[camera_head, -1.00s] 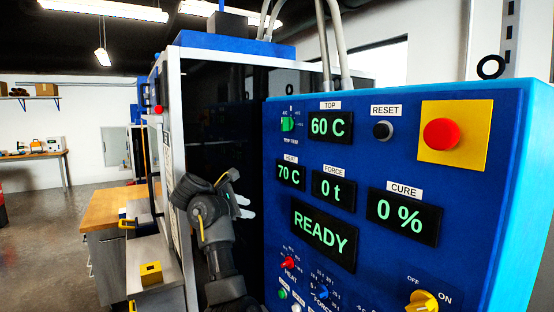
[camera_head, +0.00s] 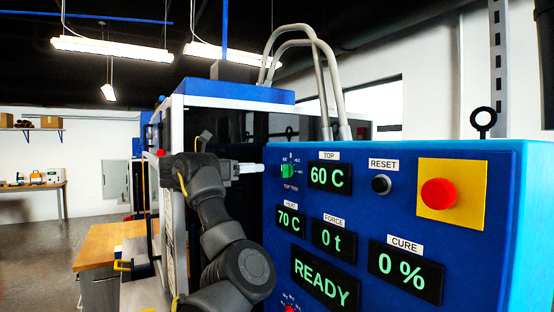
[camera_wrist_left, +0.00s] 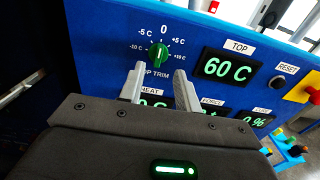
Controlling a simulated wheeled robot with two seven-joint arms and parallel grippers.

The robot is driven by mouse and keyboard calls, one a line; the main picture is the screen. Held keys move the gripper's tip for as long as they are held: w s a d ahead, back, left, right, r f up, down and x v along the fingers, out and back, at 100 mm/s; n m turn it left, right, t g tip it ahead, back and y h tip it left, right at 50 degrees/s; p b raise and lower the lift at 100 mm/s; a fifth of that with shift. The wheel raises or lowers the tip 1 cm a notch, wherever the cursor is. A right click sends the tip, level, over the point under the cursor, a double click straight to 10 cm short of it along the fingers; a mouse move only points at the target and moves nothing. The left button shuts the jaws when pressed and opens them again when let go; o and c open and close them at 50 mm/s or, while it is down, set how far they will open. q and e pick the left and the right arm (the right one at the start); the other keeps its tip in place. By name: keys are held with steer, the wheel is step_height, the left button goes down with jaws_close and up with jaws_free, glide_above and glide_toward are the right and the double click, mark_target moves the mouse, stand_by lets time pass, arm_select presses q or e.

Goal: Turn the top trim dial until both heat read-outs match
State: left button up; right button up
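The green top trim dial (camera_head: 288,171) is on the blue panel, left of the TOP read-out (camera_head: 330,176), which shows 60 C. The HEAT read-out (camera_head: 291,220) below shows 70 C. In the left wrist view the dial (camera_wrist_left: 158,54) has its pointer near 0, under a scale from -10 C to +10 C. My left gripper (camera_head: 258,168) is just left of the dial in the head view. In the wrist view its two fingers (camera_wrist_left: 160,78) are apart with nothing between them, and their tips are just below the dial, not around it. My right gripper is not in view.
The panel also carries a black RESET button (camera_head: 381,184), a red button on a yellow plate (camera_head: 438,194), and FORCE, CURE and READY displays. A wooden bench (camera_head: 112,246) stands at the left. Grey hoses arch above the panel.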

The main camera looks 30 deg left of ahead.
mark_target(282, 166)
arm_select(q)
steer(key=p+x, duration=0.4)
steer(key=x, duration=0.4)
steer(key=shift+w+d+r+p, duration=0.1)
steer(key=shift+w+d+p, duration=0.1)
steer(key=shift+p, duration=0.2)
steer(key=shift+w, duration=0.1)
jaws_close()
